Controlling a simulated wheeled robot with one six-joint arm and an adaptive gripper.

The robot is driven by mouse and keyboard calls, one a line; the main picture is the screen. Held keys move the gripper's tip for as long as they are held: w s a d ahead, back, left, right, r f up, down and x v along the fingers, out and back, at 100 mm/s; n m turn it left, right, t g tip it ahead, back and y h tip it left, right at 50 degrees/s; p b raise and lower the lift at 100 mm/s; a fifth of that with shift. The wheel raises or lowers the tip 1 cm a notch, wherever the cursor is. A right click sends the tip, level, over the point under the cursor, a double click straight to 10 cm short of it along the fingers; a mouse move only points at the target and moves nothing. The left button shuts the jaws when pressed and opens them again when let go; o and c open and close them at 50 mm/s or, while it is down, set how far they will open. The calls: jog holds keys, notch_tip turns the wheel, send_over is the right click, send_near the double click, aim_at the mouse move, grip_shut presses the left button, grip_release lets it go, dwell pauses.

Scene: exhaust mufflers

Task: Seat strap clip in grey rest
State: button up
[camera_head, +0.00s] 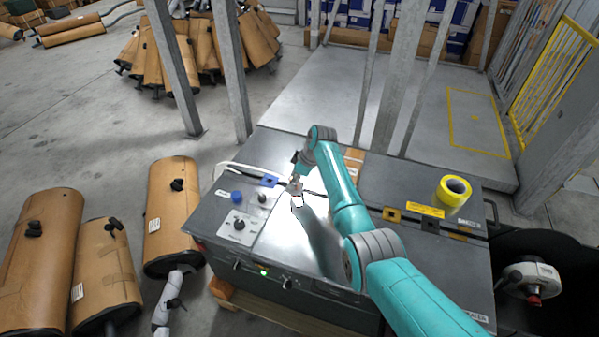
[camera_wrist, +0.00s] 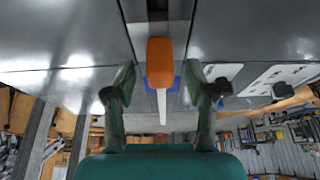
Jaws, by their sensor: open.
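The strap clip appears as an orange block (camera_wrist: 160,62) between my two fingers in the wrist view, with a gap on each side. A blue rest (camera_wrist: 177,83) shows just behind it, and a pale strap (camera_wrist: 162,107) runs on beyond. My gripper (camera_head: 297,190) is open over the left part of the grey bench top; its fingers also show in the wrist view (camera_wrist: 159,84). In the head view the clip is mostly hidden by my gripper. The blue rest (camera_head: 269,181) is left of it. A dark grey rest (camera_head: 430,226) sits at right, beside a yellow rest (camera_head: 391,214).
A yellow tape roll (camera_head: 453,190) stands on the bench's right end. A blue knob (camera_head: 237,197) and a switch panel (camera_head: 239,226) are at left. Grey posts (camera_head: 231,72) rise behind the bench.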

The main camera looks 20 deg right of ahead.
jog(key=v, duration=1.1)
jog(key=shift+r, duration=0.3)
